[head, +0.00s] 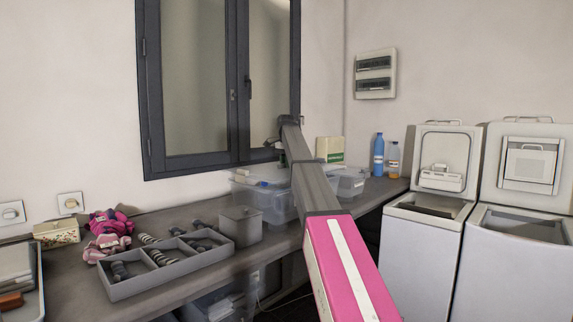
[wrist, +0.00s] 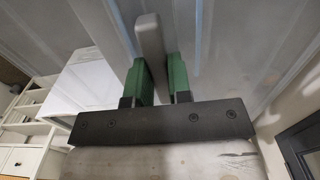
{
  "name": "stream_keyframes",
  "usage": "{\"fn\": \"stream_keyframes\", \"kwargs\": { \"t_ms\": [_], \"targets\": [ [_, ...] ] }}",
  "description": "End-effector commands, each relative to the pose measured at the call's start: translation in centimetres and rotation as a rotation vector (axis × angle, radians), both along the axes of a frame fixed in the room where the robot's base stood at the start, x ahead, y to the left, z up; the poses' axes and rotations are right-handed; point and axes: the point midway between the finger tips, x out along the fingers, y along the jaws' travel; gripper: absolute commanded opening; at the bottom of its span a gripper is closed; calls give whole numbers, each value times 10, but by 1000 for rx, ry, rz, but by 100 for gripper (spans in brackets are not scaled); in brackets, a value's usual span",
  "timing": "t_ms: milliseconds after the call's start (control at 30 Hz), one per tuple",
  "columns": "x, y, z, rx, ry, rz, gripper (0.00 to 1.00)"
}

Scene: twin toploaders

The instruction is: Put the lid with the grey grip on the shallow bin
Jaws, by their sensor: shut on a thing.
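In the wrist view, my gripper (wrist: 163,70) has its two green fingers shut on an upright grey grip (wrist: 149,35). The grip belongs to a broad, see-through lid (wrist: 230,45) that spans the upper part of the view. In the head view, my arm reaches over the counter towards the window, and the fingers and lid cannot be made out there. A clear bin (head: 264,203) stands on the counter beside my arm. A lower clear bin (head: 352,184), which looks like the shallow bin, stands to its right, partly hidden by my arm.
A grey divided tray (head: 125,291) and a small grey box (head: 240,226) stand on the counter (head: 75,290) at left. A blue bottle (head: 378,155) and an orange-brown bottle (head: 393,160) stand at its right end. Two open washers (head: 415,255) (head: 510,265) stand at right.

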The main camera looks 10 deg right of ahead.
Motion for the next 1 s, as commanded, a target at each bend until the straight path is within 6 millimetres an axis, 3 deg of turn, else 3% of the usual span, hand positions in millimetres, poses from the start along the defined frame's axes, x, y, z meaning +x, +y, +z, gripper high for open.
{"fn": "stream_keyframes", "kwargs": {
  "t_ms": [1000],
  "targets": [
    [0,0,-13,0,0,0,0]
  ]
}}
